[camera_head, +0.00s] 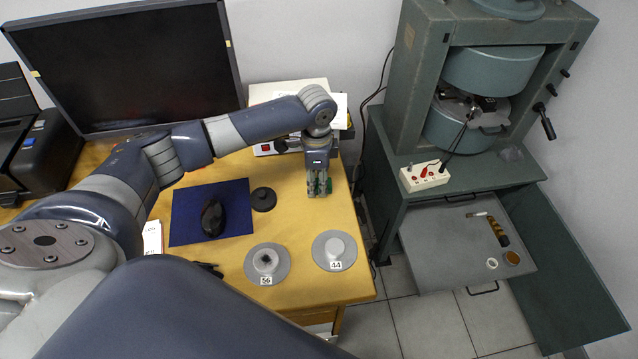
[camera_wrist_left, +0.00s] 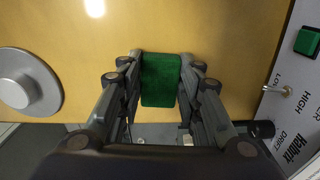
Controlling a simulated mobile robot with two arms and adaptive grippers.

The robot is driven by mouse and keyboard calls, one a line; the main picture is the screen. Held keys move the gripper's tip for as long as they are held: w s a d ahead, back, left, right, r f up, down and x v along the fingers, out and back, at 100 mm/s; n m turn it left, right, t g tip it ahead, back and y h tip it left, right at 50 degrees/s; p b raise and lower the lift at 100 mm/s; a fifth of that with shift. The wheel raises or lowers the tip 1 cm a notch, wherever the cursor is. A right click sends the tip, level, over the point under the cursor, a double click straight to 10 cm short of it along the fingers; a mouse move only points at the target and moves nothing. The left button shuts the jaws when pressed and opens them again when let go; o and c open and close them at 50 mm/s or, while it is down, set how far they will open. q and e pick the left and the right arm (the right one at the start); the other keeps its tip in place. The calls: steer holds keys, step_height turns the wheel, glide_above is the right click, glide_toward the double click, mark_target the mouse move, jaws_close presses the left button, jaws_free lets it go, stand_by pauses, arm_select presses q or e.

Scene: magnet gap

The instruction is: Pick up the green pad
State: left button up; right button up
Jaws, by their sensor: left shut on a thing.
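The green pad (camera_wrist_left: 160,80) is a small green block between the two fingers of my left gripper (camera_wrist_left: 160,95) in the left wrist view. The gripper is shut on it, with a finger against each side. In the head view, my left gripper (camera_head: 319,188) points down over the right part of the wooden desk, and only slivers of green show between its fingers. I cannot tell whether the pad touches the desk. My right gripper is not in view.
Grey discs labelled 56 (camera_head: 267,263) and 44 (camera_head: 335,250) lie near the desk's front edge. A black disc (camera_head: 263,199) and a mouse on a blue mat (camera_head: 183,217) lie to the left. A white instrument box (camera_head: 287,91) stands behind. A green magnet machine (camera_head: 424,80) is right.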

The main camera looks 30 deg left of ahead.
mark_target(317, 183)
arm_select(q)
steer(key=shift+r, duration=0.5)
step_height(317, 183, up, 2)
steer(key=shift+r, duration=0.15)
steer(key=s+a, duration=0.1)
steer(key=s, duration=0.4)
steer(key=s+a+r, duration=0.1)
steer(key=s, duration=0.4)
steer(key=s+a+b, duration=0.1)
steer(key=s+a, duration=0.1)
steer(key=s, duration=0.3)
steer(key=shift+s+a+r, duration=0.1)
steer(key=shift+s+r, duration=0.15)
steer(key=shift+r, duration=0.15)
